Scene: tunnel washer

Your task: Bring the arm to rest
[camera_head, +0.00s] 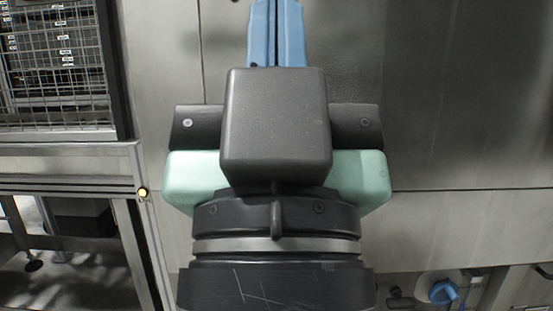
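My gripper (277,32) points up the picture in the head view, in front of a steel wall. Its two blue fingers lie side by side with only a thin dark line between them, so it looks shut. Nothing shows between the fingers. The far ends of the fingers reach the top edge of the frame, so the very tips may be cut off. The dark wrist and pale green sides of my arm fill the lower middle.
A brushed steel panel wall (465,95) stands behind the arm. A blue valve or knob (443,292) is at lower right.

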